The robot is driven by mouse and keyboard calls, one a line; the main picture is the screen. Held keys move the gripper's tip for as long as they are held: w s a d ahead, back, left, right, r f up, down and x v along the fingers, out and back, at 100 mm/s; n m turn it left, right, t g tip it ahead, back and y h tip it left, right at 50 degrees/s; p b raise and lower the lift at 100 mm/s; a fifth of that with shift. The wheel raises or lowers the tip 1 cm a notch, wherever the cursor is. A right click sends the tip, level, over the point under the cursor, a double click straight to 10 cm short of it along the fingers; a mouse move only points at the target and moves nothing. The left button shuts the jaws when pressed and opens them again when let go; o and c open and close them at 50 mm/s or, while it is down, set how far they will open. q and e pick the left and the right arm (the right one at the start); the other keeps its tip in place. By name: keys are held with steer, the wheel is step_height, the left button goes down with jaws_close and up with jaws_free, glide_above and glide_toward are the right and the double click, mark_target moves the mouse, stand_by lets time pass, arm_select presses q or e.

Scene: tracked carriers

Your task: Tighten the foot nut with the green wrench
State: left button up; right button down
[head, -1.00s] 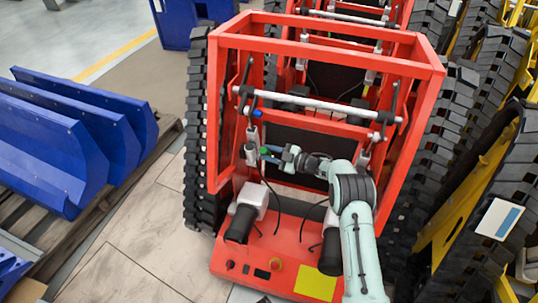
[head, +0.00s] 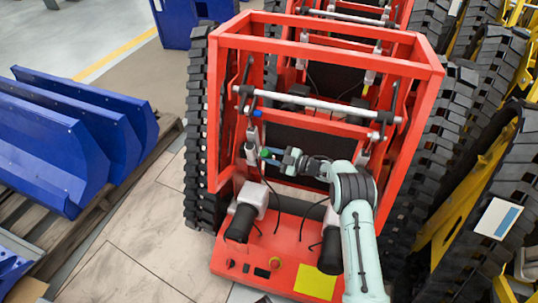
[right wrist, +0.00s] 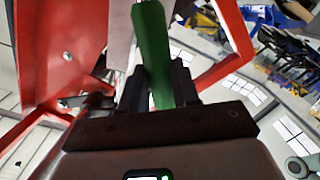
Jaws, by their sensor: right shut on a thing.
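The green wrench (right wrist: 153,45) is clamped between the jaws of my right gripper (right wrist: 160,88) in the right wrist view and points up and away from it. In the head view only a small green end of the wrench (head: 265,153) shows at the tip of my right gripper (head: 275,157). That end is beside the lower part of the left grey actuator (head: 251,152) on the red carrier (head: 222,98). I cannot make out the foot nut or tell whether the wrench touches it. My left gripper is not in view.
A silver cross bar (head: 315,106) runs above my right gripper inside the red frame. Black tracks (head: 198,130) flank the carrier. A white-and-black motor (head: 248,208) and loose cables are below. Blue panels (head: 50,150) lie on a pallet at the left.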

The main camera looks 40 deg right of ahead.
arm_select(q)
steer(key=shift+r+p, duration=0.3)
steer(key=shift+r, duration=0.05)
arm_select(e)
steer(key=shift+v, duration=1.45)
steer(key=shift+w+d, duration=0.1)
steer(key=shift+d, duration=0.15)
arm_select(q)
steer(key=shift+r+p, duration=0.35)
arm_select(e)
steer(key=v, duration=0.4)
steer(key=shift+w+d+f, duration=0.15)
steer(key=shift+f, duration=0.05)
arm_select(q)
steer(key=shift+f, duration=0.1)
arm_select(e)
steer(key=shift+w+d, duration=0.1)
arm_select(q)
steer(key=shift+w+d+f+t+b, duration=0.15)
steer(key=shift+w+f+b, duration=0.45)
steer(key=shift+b, duration=0.1)
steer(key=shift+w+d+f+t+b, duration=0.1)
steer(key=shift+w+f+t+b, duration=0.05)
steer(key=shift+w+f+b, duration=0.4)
arm_select(e)
steer(key=w+d+r+m, duration=0.3)
steer(key=w+d+m, duration=0.1)
steer(key=d+m, duration=0.1)
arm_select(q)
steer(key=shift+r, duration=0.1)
